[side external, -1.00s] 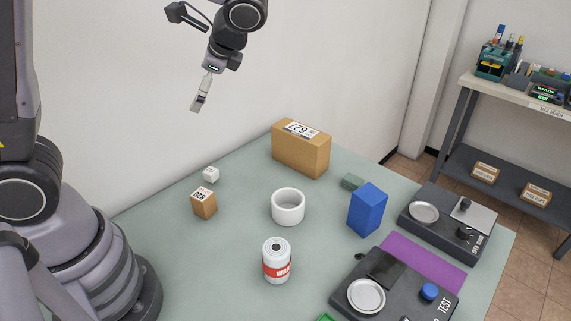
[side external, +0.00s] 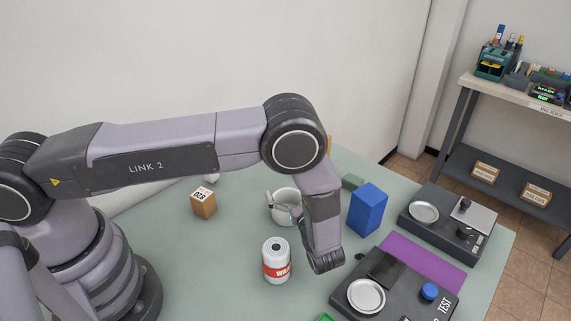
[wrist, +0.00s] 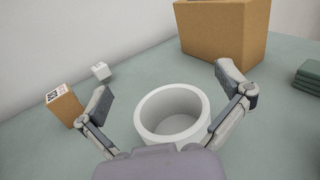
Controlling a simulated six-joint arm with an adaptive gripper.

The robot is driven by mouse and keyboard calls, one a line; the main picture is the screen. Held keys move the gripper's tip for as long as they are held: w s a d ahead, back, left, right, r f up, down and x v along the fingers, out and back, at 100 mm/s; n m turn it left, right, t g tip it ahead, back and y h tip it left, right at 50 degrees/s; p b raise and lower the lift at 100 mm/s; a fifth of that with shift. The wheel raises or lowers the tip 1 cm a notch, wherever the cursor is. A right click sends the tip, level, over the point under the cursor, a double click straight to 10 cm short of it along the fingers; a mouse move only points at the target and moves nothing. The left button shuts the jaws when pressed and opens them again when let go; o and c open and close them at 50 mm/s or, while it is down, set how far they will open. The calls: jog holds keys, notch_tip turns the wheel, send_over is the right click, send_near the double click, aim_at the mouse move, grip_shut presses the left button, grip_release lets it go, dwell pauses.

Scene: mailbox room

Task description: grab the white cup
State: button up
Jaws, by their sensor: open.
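The white cup (side external: 283,212) stands upright on the table, partly hidden behind my arm in the side view. In the wrist view the cup (wrist: 173,113) is round, open at the top and looks empty. My gripper (wrist: 165,85) is open, with one finger to the left of the cup and the other to its right. In the side view my gripper (side external: 284,205) overlaps the cup, and its fingers are partly hidden by my arm. I cannot tell whether a finger touches the cup.
A red-and-white can (side external: 276,261) stands in front of the cup. A blue block (side external: 367,209) is to its right and a small brown box (side external: 204,203) to its left. A larger cardboard box (wrist: 225,30) stands behind it. Dark devices (side external: 395,290) occupy the table's right side.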

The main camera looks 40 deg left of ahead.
aim_at(283, 192)
notch_tip(283, 192, down, 4)
jog(key=shift+f, duration=0.15)
jog(key=shift+w+a+f, duration=0.2)
jog(key=shift+a, duration=0.25)
jog(key=shift+w+a+f, duration=0.2)
jog(key=shift+a, duration=0.25)
jog(key=shift+w+a, duration=0.25)
jog(key=shift+a, duration=0.25)
jog(key=c, duration=0.8)
